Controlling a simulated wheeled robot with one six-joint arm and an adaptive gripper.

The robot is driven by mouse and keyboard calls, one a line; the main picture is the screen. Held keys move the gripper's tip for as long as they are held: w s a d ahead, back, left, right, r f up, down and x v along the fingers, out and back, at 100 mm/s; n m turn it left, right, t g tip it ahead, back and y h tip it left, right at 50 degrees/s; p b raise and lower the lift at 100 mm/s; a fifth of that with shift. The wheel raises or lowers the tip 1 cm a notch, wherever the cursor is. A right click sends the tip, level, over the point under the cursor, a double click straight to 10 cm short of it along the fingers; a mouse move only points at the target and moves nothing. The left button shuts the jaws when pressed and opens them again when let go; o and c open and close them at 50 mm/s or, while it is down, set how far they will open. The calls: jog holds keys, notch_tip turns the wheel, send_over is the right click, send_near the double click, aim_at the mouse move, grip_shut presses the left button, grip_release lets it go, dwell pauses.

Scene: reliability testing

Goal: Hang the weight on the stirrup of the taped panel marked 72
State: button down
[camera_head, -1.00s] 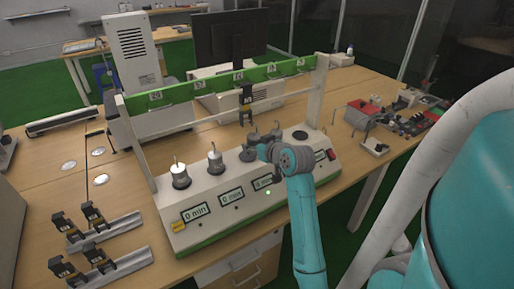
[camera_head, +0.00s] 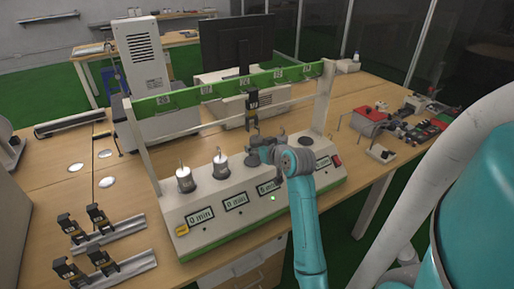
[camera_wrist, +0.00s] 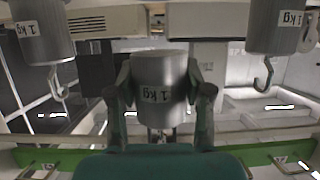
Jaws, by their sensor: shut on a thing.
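My gripper (camera_head: 265,149) is shut on a grey metal weight marked 1 kg (camera_wrist: 158,88), one finger on each side of it in the wrist view. In the head view my gripper is above the sloped console, and the held weight is hard to make out there. A black clamp with a yellow label (camera_head: 252,108) hangs from the rack's green bar (camera_head: 190,93), just above and behind my gripper. Its number is too small to read surely. Its taped panel and stirrup are not clear, and the held weight hides part of the wrist view.
Two weights (camera_head: 185,179) (camera_head: 221,166) stand on the console (camera_head: 205,238) at left; a dark round piece (camera_head: 306,140) is at right. Hooked weights (camera_wrist: 40,35) (camera_wrist: 275,28) flank the held one. Rack posts (camera_head: 323,97) stand close. Black clamps (camera_head: 98,216) sit on rails at front left.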

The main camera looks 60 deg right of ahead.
jog(key=shift+w+d+r, duration=0.1)
jog(key=shift+w+d, duration=0.35)
jog(key=shift+w, duration=0.3)
jog(key=shift+w+d+r, duration=0.1)
jog(key=shift+w+d, duration=0.35)
jog(key=shift+w, duration=0.25)
dwell(0.7)
jog(key=shift+f, duration=0.75)
dwell(0.9)
jog(key=shift+c, duration=2)
grip_release()
jog(key=shift+f, duration=0.2)
jog(key=v, duration=1.2)
jog(key=shift+r, duration=0.15)
